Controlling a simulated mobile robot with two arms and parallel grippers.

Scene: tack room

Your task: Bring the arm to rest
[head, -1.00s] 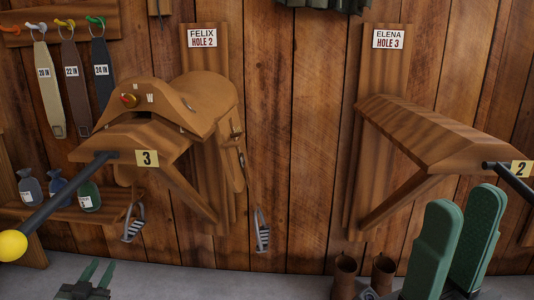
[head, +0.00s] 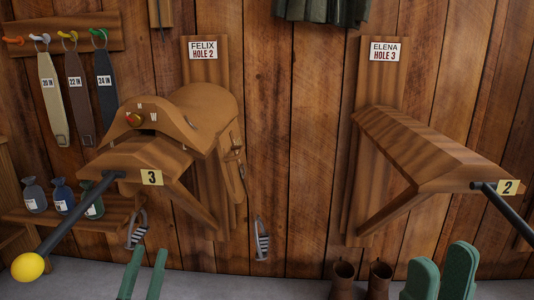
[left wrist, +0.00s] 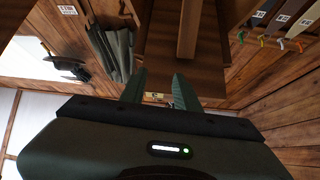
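My left gripper (head: 142,268) is low in the head view, below the left saddle rack, with its two green fingers apart and nothing between them. In the left wrist view its fingers (left wrist: 159,90) also stand apart and empty, with wooden boards beyond. My right gripper (head: 441,265) is at the lower right of the head view, below the right rack. Its broad green finger pads show a gap between their tips, and no object is seen between them. Its lower part is cut off by the frame edge.
A brown saddle (head: 194,115) sits on the left rack; the right rack (head: 430,150) is bare. A dark pole with a yellow ball (head: 28,267) juts out at left, another pole (head: 505,203) at right. Boots (head: 343,278) stand on the floor.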

